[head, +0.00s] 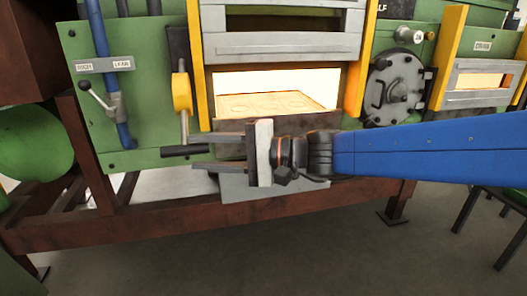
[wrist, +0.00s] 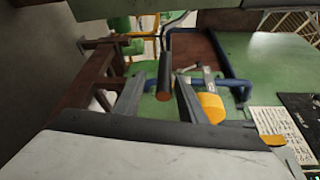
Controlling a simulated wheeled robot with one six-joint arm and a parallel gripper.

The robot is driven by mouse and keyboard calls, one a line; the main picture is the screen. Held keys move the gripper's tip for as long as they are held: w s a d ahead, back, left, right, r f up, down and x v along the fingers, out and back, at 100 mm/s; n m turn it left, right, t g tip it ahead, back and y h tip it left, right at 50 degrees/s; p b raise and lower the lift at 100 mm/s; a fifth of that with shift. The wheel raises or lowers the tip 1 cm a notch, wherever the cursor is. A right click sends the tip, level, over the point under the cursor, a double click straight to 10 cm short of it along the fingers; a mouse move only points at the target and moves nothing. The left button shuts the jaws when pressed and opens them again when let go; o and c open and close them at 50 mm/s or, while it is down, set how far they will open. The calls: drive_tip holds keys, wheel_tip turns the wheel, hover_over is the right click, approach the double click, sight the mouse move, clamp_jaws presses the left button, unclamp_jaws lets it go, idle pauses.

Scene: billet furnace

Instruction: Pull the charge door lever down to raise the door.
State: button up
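The charge door lever has a yellow pivot piece (head: 182,92), a thin shaft hanging down and a black handle (head: 184,151) pointing left-right at its lower end. The grey door (head: 282,45) stands between yellow guides, with a glowing opening showing below it. My gripper (head: 194,152) is open, its fingers pointing left, one above and one below the handle. In the wrist view the handle (wrist: 165,72) lies between the two fingers, apart from at least one of them. The yellow pivot (wrist: 211,107) is right of the fingers. Whether a finger touches the handle cannot be told.
A black-knobbed valve handle (head: 84,87) on a blue pipe (head: 104,45) is left of the lever. A round bolted cover (head: 394,88) and a second glowing opening (head: 481,81) are to the right. A brown frame beam (head: 110,229) runs below, with open floor in front.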

drive_tip(key=s+d+r, duration=0.1)
drive_tip(key=s+d, duration=0.1)
drive_tip(key=d, duration=1.1)
drive_tip(key=shift+s+r, duration=0.15)
drive_tip(key=shift+s, duration=0.05)
drive_tip(key=shift+d, duration=0.1)
drive_tip(key=s+d+f+n+h, duration=0.1)
drive_tip(key=s+d+f+h, duration=0.3)
drive_tip(key=f, duration=0.3)
drive_tip(key=s+d+f+n+h, duration=0.1)
drive_tip(key=s+d+f+h, duration=0.25)
drive_tip(key=f, duration=0.35)
drive_tip(key=s+d+f+n+t+h, duration=0.1)
drive_tip(key=d+f+h, duration=0.3)
drive_tip(key=d, duration=0.6)
drive_tip(key=s+d+f+t+h, duration=0.1)
drive_tip(key=d+f+h, duration=0.3)
drive_tip(key=d, duration=0.6)
drive_tip(key=shift+s+d+n+h, duration=0.3)
drive_tip(key=shift+d+n+h, duration=0.1)
drive_tip(key=shift+h, duration=0.35)
drive_tip(key=shift+a, duration=0.1)
drive_tip(key=shift+c, duration=0.7)
